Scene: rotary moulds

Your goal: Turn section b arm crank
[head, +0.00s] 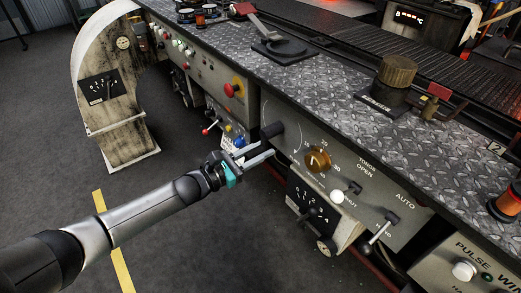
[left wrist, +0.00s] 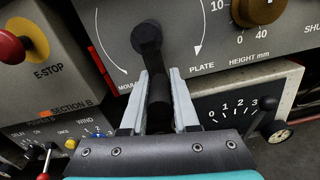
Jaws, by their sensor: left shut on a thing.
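The black crank (head: 272,130) sits on the grey control panel, beside a curved white arrow. In the left wrist view its round hub (left wrist: 147,38) is at the top and its arm and grip (left wrist: 160,103) hang downward, tilted slightly right. The dial around it reads PLATE on the right and a partly hidden MOULD on the left. My left gripper (head: 263,148) reaches it from the left and is shut on the crank's grip, with one pale finger on each side in the wrist view (left wrist: 159,78). A SECTION B label (left wrist: 72,108) shows at lower left. My right gripper is not in view.
A brass knob (head: 318,159) is right of the crank, with a 0-3 lever plate (head: 312,207) below. Left is a red E-stop (head: 233,89) and a panel with small coloured levers. A worn stand (head: 125,130) is further left. The floor (head: 200,250) is open.

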